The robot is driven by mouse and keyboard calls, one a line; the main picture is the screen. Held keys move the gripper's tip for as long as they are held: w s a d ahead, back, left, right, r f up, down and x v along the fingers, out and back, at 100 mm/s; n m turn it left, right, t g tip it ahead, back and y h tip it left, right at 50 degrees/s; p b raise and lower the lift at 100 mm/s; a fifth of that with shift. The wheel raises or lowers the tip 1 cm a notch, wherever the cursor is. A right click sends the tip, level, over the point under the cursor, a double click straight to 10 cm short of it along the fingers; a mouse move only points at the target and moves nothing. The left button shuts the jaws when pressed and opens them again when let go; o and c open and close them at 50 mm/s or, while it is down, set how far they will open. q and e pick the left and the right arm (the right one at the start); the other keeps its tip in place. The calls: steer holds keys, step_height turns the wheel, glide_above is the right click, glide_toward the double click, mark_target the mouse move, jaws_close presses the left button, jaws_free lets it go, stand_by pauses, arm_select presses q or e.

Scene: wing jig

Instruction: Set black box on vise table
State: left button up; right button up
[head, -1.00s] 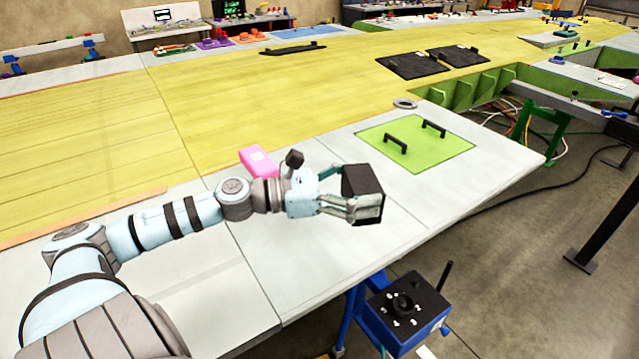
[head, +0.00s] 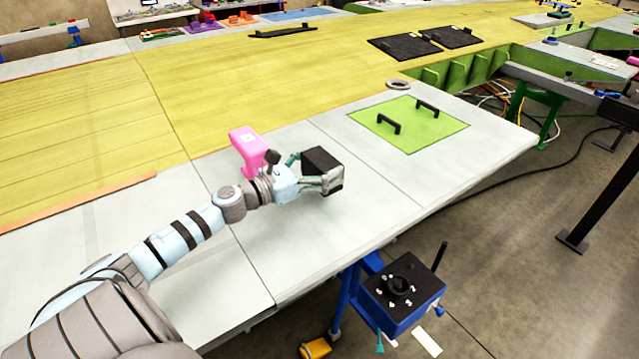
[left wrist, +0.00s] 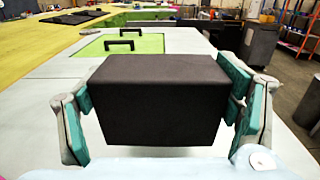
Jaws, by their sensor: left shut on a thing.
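My left gripper (head: 312,178) is shut on the black box (head: 322,163) and holds it over the pale wing jig surface. In the left wrist view the black box (left wrist: 158,100) sits between the two teal-padded fingers and hides part of the surface behind it. The vise table (head: 402,290) appears to be the blue stand with a dark top at the lower right of the head view, below the jig's front edge. A round black fixture and small pale pieces sit on its top. My right gripper is not in view.
A pink object (head: 247,147) stands just behind my left wrist. A green panel with two black handles (head: 410,124) lies to the right on the jig. A dark post (head: 597,195) stands at the right on the floor.

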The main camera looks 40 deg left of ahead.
arm_select(q)
step_height(320, 180, down, 4)
steer(key=b, duration=0.2)
steer(key=shift+b, duration=0.3)
steer(key=shift+s+d+r+p, duration=0.1)
steer(key=shift+r+p, duration=0.2)
steer(key=shift+f, duration=0.2)
steer(key=o, duration=1.5)
steer(key=shift+r, duration=0.1)
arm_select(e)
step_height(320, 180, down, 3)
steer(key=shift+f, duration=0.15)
arm_select(q)
steer(key=shift+r, duration=0.1)
